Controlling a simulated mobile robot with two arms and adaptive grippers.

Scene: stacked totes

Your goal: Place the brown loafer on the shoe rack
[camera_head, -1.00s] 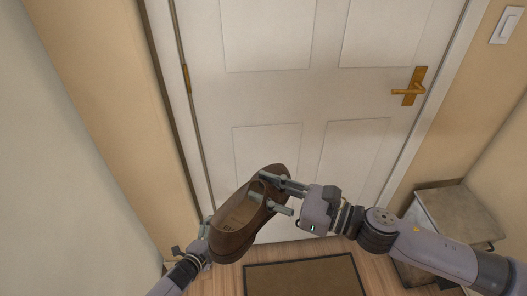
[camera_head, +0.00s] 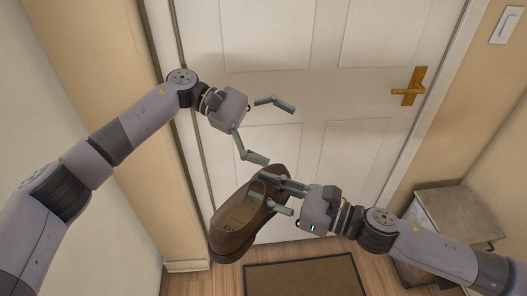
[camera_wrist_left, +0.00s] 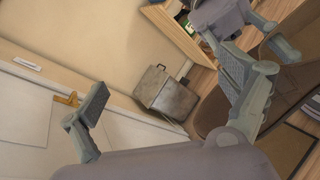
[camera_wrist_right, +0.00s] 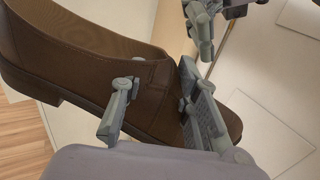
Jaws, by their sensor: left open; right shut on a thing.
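The brown loafer (camera_head: 236,222) is held in the air in front of the door. My left gripper (camera_head: 278,132) is open and empty, just above the loafer's upper end. Its fingers show apart in the left wrist view (camera_wrist_left: 165,88), with part of the loafer (camera_wrist_left: 213,112) at the right. No shoe rack is clearly recognisable in the head view.
A white door (camera_head: 290,90) with a brass handle (camera_head: 408,88) stands ahead. A dark-edged mat (camera_head: 305,277) lies on the wood floor.

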